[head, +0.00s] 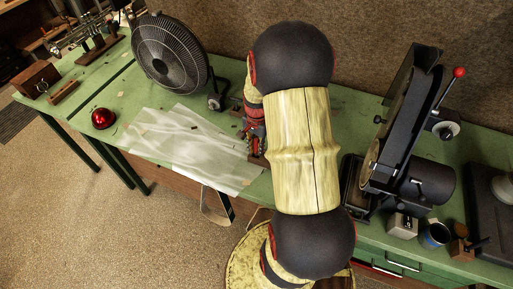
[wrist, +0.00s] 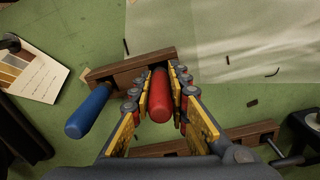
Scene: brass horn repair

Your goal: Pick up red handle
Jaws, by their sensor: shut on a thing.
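The red handle (wrist: 160,98) shows in the wrist view, lying between the two fingers of my gripper (wrist: 160,90). My gripper is shut on it, one finger pad on each side. The far end of the handle meets a brown wooden block (wrist: 128,68). I cannot tell whether it is clear of the block. In the head view my gripper (head: 254,138) is low over the green bench, partly hidden behind my arm, and the handle cannot be made out there.
A blue handle (wrist: 90,112) lies left of the red one at the same block. Another wooden strip (wrist: 215,139) is near my gripper. A black fan (head: 170,55) and a belt machine (head: 405,125) flank my arm. A translucent sheet (head: 185,150) and a red dome (head: 103,118) lie left.

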